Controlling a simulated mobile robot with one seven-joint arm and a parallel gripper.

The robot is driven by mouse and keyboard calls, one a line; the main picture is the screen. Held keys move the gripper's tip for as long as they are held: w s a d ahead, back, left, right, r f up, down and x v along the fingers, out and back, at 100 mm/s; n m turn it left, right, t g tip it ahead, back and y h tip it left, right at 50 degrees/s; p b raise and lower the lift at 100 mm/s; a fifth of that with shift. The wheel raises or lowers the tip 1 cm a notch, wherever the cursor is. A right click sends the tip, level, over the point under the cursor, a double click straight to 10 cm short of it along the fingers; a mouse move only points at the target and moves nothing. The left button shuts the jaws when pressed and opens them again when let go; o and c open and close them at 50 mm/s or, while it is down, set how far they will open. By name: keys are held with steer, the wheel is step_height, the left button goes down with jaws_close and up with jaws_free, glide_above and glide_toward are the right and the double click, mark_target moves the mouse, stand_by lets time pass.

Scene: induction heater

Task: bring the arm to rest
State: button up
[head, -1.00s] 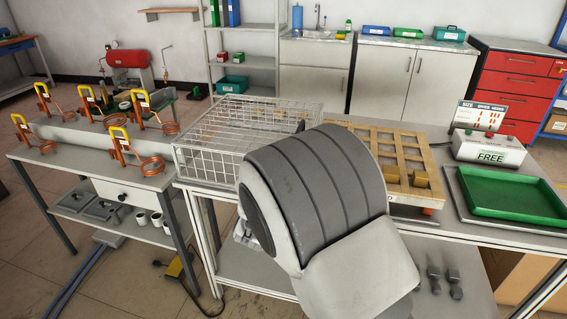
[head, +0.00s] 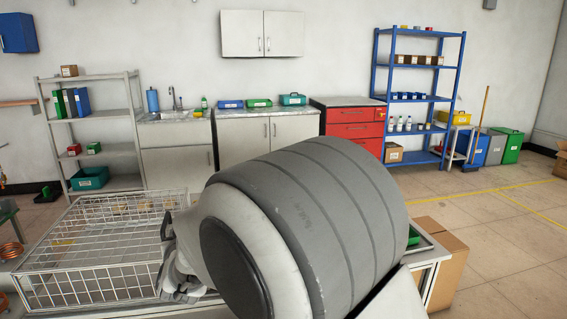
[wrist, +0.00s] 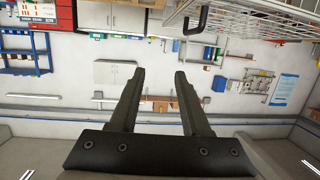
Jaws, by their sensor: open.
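My arm fills the lower middle of the head view and hides much of the bench. In the wrist view my gripper (wrist: 158,75) shows as two dark fingers spread apart, with nothing between them. The wrist picture is upside down, with the room's wall and cabinets beyond the fingers. In the head view the fingers cannot be made out clearly; part of my wrist shows beside the wire basket.
A wire basket (head: 60,281) stands on the bench left of my arm; it also shows at the top of the wrist view (wrist: 262,20). A cardboard box (head: 449,268) stands on the floor at right. Copper coils (head: 10,251) show at the far left.

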steer(key=s+d+r+g+p, duration=0.1)
steer(key=s+d+r, duration=0.1)
steer(key=d+r, duration=0.3)
steer(key=s+d+r+m+g+p, duration=0.1)
steer(key=s+d+r+g+p, duration=0.15)
steer(key=d, duration=0.45)
steer(key=s+d+r+g+p, duration=0.1)
steer(key=s+d+r, duration=0.2)
steer(key=d, duration=0.4)
steer(key=s+d+m+g+h+p, duration=0.3)
steer(key=s+d+g+h, duration=0.1)
steer(key=s+d, duration=1.4)
steer(key=s+h, duration=0.1)
steer(key=s, duration=0.2)
steer(key=shift+s+r, duration=0.3)
steer(key=shift+a+g, duration=0.1)
steer(key=shift+g, duration=0.15)
